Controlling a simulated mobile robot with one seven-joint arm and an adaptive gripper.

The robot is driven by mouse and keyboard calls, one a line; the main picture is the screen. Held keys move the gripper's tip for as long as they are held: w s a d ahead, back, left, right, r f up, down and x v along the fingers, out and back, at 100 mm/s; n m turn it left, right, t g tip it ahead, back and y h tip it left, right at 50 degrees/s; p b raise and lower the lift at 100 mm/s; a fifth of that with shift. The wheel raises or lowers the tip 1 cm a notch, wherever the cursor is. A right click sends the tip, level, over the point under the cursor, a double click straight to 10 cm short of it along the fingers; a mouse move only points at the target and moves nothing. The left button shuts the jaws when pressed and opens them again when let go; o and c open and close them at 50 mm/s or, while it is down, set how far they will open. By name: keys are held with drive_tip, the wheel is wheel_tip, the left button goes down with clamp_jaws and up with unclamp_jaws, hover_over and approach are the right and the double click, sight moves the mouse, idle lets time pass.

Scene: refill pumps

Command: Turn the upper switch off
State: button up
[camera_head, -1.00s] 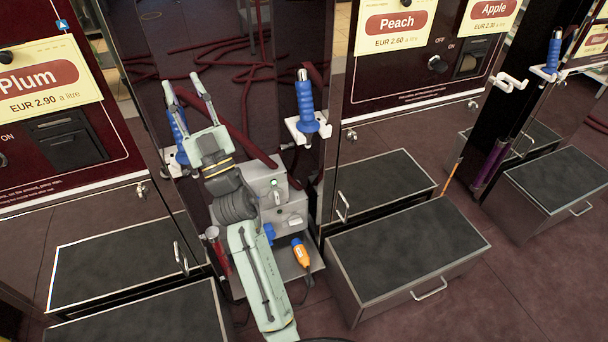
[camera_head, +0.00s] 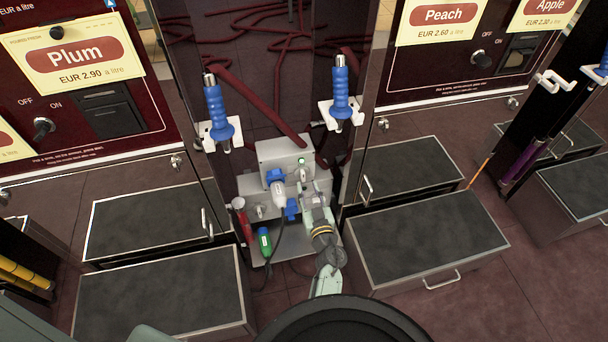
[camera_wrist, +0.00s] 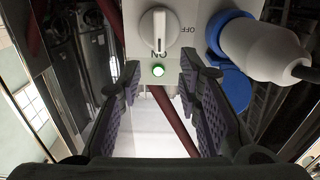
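The upper grey switch box (camera_head: 270,152) sits low between the two pump panels. Its white rotary switch (camera_wrist: 159,30) shows in the wrist view, its bar lined up toward the ON mark. A green lamp (camera_wrist: 158,70) beside it is lit; it also shows in the head view (camera_head: 302,161). My gripper (camera_wrist: 157,78) is open and empty, its purple-padded fingers apart, with the knob beyond the fingertips and not between them. In the head view my gripper (camera_head: 308,188) is close in front of the box's right side, partly covering the knob.
A white plug (camera_head: 279,194) sits in the blue socket (camera_wrist: 232,60) beside the switch. A lower box (camera_head: 240,188) has another blue socket (camera_head: 291,209). Blue nozzles (camera_head: 216,112) (camera_head: 340,90) hang above.

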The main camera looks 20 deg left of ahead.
sight(304, 174)
drive_tip(key=b+x, duration=0.1)
drive_tip(key=x, duration=0.5)
drive_tip(key=shift+w+a, duration=0.2)
drive_tip(key=shift+w, duration=0.05)
clamp_jaws()
